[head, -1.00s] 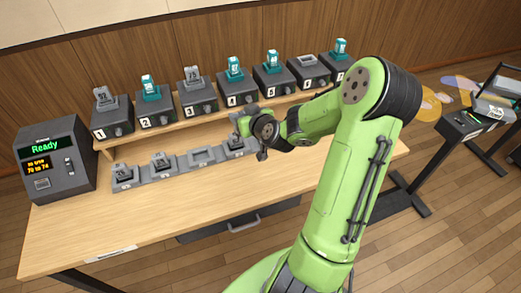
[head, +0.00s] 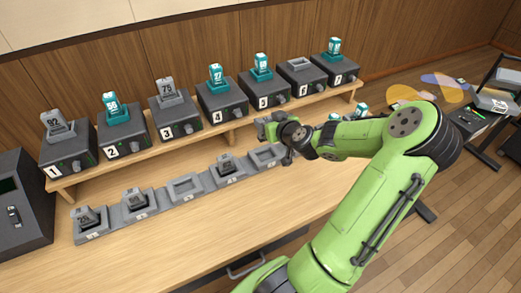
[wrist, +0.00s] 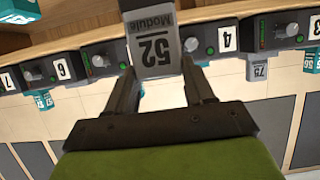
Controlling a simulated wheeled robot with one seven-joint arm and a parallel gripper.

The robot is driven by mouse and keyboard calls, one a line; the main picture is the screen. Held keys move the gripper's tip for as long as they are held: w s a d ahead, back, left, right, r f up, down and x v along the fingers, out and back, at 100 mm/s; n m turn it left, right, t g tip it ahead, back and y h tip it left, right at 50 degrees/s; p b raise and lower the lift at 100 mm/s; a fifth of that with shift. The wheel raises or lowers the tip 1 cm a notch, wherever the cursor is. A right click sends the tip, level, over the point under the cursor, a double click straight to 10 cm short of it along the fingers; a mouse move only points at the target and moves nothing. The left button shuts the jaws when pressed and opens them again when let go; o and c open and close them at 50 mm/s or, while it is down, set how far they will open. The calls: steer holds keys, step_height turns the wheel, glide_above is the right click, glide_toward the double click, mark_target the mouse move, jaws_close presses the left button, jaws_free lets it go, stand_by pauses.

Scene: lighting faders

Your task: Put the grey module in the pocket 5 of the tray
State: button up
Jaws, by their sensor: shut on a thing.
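My gripper (wrist: 158,72) is shut on a grey module (wrist: 155,46) labelled 52, gripped between both fingers in the wrist view. In the head view my gripper (head: 268,128) is above the right part of the grey tray (head: 208,179), and the held module is hard to make out there. Tray pocket 5 (head: 267,156) looks empty, just below my gripper and partly beside my wrist. Pocket 3 (head: 184,187) is empty. Pocket numbers are too small to read; I count from the left.
A raised wooden shelf behind the tray carries a row of numbered dark boxes (head: 222,97) with grey or teal modules; box 6 (head: 302,70) has an empty socket. Teal modules (head: 362,109) show beyond my arm. A dark console (head: 22,205) stands left. The table front (head: 190,240) is clear.

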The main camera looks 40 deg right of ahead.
steer(key=f+b, duration=0.1)
steer(key=f, duration=0.3)
steer(key=f+b, duration=0.1)
steer(key=f, duration=0.3)
steer(key=shift+s+f+b, duration=0.2)
steer(key=shift+f+b, duration=0.1)
steer(key=shift+f, duration=0.1)
steer(key=shift+f+b, duration=0.2)
steer(key=shift+b, duration=0.1)
steer(key=o, duration=1.1)
steer(key=shift+c, duration=0.2)
steer(key=shift+r, duration=0.1)
